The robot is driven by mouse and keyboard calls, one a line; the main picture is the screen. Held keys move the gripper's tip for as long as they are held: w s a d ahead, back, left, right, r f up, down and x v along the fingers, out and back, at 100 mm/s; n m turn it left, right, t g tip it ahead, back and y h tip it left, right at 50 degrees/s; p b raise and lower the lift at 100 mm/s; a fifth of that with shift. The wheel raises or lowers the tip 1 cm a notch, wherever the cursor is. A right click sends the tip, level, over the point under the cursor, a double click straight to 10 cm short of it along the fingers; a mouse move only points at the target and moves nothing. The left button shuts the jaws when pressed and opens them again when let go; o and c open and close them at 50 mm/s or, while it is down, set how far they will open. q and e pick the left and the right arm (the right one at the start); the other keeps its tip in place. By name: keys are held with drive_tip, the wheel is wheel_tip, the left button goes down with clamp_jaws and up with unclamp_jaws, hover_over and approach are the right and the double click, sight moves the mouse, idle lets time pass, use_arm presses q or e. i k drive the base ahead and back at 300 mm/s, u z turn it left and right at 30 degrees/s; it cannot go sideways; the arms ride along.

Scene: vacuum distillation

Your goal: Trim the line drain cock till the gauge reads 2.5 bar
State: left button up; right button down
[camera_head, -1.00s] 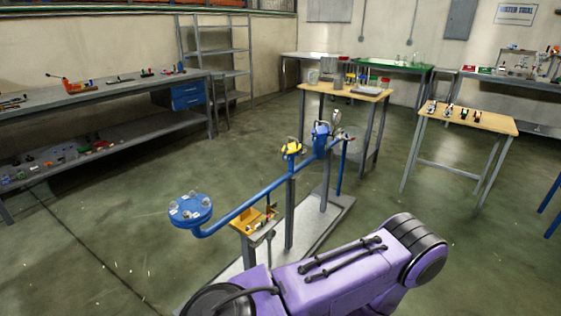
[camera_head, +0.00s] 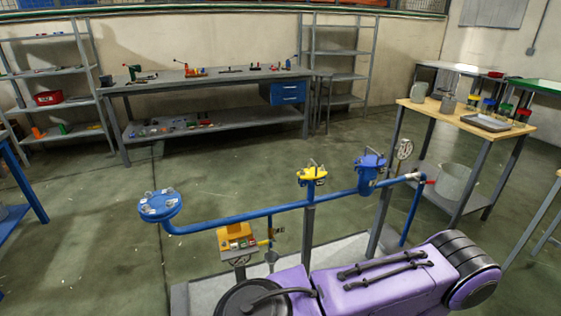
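A blue pipe line (camera_head: 255,215) runs across the middle on grey posts, with a round blue flange (camera_head: 160,205) at its left end. A yellow-topped valve (camera_head: 312,176) and a blue fitting (camera_head: 370,168) sit on it. A round gauge (camera_head: 404,149) stands near its right end; its reading is too small to tell. A small red part (camera_head: 430,182) shows at the right end. A small yellow-handled fitting (camera_head: 266,243) hangs below the pipe. I cannot tell which part is the drain cock. Neither gripper is in view.
A wooden-topped table (camera_head: 462,114) with jars and a tray stands right of the line, a grey bucket (camera_head: 456,183) on its lower shelf. An orange box (camera_head: 236,240) sits below the pipe. A grey workbench (camera_head: 200,82) stands behind. The floor at left is clear.

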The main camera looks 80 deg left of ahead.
sight(262, 243)
drive_tip(key=u, duration=0.45)
drive_tip(key=i, duration=1.6)
drive_tip(key=u, duration=1.9)
drive_tip(key=i, duration=1.05)
drive_tip(key=u, duration=1.1)
